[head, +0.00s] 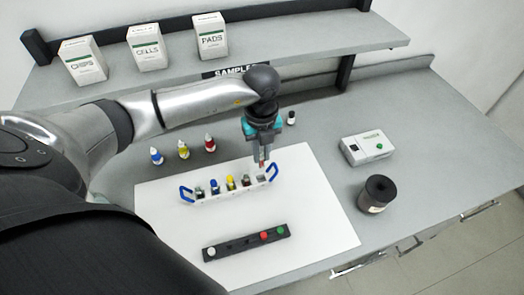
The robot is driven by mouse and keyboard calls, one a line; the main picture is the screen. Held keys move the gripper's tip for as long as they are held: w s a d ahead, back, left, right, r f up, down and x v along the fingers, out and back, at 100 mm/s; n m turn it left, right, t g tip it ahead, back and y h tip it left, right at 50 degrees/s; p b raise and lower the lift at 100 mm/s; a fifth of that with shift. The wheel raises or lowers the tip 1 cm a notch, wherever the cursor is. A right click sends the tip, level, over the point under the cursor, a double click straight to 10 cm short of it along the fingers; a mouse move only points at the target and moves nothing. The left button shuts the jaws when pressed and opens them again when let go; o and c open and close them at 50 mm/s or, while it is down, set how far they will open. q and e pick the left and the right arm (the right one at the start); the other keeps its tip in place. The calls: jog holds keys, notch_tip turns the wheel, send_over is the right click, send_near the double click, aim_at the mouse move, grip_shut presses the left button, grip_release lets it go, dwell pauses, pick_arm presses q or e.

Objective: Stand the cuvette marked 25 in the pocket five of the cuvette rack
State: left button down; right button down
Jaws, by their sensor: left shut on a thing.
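My left gripper (262,161) points down over the right end of a white carrier (206,201) with blue end handles. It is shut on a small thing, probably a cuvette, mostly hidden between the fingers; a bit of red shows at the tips. I cannot read any mark 25. The carrier holds several small pieces with dark, blue, yellow and red tops in a row. In front of it lies a long black rack (247,243) with a white cap at its left end and red and green caps toward its right end. Its middle looks empty. My right gripper is out of view.
Both racks stand on a white mat (325,215). Blue, yellow and red dropper bottles (183,151) stand behind. A small dark-capped vial (291,118), a white device (366,149) and a black round pot (377,195) are to the right. Boxes sit on the shelf (290,45).

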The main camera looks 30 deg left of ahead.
aim_at(262, 167)
pick_arm(q)
jog(key=shift+f+b, duration=1.55)
jog(key=shift+f, duration=0.85)
jog(key=shift+f+b, duration=0.1)
jog(key=shift+b, duration=0.2)
jog(key=shift+f, duration=0.25)
jog(key=shift+f+b, duration=0.9)
jog(key=shift+f, duration=0.1)
jog(key=shift+f, duration=0.3)
jog(key=c, duration=0.7)
grip_release()
jog(key=shift+c, duration=0.2)
